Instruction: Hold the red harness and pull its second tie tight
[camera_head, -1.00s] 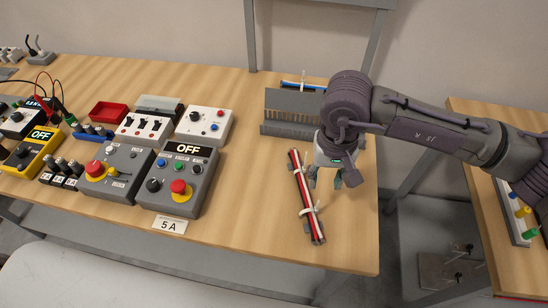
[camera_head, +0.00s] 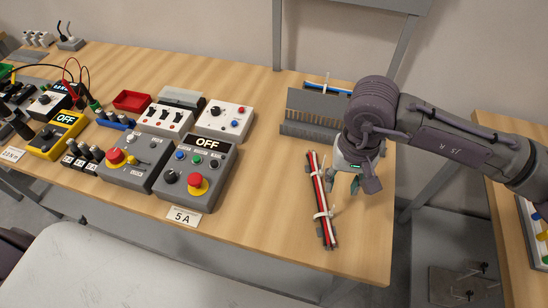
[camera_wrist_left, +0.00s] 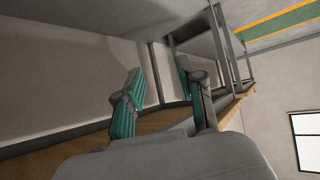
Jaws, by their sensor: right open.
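The red harness (camera_head: 329,231), a bundle of red, white and dark wires, lies on the wooden table near its right end. An upper white tie (camera_head: 321,175) and a lower white tie (camera_head: 323,214) with a loose tail go around it. My right gripper (camera_head: 346,183) is open and empty, pointing down just right of the harness beside its upper half; I cannot tell its exact height. My left gripper (camera_wrist_left: 160,95) shows in the left wrist view with its teal-padded fingers apart and nothing between them.
A grey comb-like rack (camera_head: 312,130) stands behind the harness, with a blue bundle (camera_head: 326,87) behind it. A control box marked OFF (camera_head: 200,165) and a "5 A" card (camera_head: 184,217) are to the left. The table between box and harness is clear.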

